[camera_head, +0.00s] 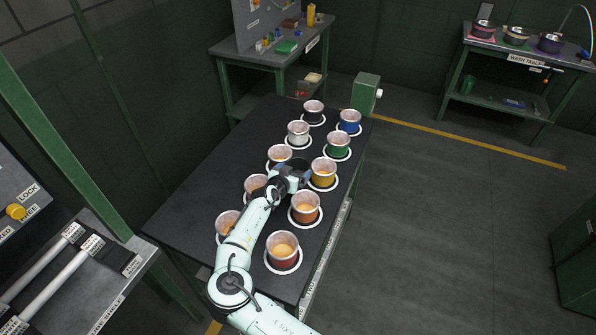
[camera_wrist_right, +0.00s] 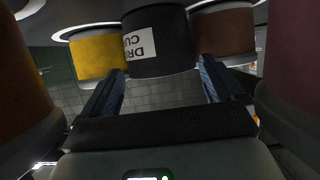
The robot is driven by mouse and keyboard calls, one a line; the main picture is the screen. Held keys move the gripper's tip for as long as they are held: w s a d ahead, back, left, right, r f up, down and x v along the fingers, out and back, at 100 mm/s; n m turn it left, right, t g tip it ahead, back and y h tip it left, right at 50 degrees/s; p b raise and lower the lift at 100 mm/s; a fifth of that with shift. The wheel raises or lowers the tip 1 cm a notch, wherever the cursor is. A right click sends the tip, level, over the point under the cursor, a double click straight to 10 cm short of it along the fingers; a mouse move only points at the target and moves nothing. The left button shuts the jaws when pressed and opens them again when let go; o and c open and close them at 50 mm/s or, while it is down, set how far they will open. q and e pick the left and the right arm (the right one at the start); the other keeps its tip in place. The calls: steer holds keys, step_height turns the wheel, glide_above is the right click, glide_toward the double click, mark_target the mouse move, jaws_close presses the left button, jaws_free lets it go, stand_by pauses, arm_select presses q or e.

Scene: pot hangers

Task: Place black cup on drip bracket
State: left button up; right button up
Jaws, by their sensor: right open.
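The black cup (camera_wrist_right: 157,45) with a white label, partly reading "DR" and "CU", is straight ahead in the right wrist view, between a yellow and a brown pot. My right gripper (camera_wrist_right: 161,72) is open, one finger on each side of the cup's lower part; contact cannot be told. In the head view, my right gripper (camera_head: 296,177) is over the middle of the dark table, and the black cup (camera_head: 298,162) is a dark shape at its tip, partly hidden. I cannot pick out the drip bracket. My left gripper is not in view.
Two rows of pots in white rings line the dark table (camera_head: 205,165), including a yellow pot (camera_head: 323,180), a green pot (camera_head: 337,152) and a blue pot (camera_head: 349,128). A green box (camera_head: 365,92) stands beyond the table. Open floor lies to the right.

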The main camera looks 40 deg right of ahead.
steer(key=shift+x, duration=0.95)
steer(key=shift+r, duration=0.1)
steer(key=c, duration=0.8)
steer(key=shift+o, duration=0.2)
steer(key=shift+r, duration=0.1)
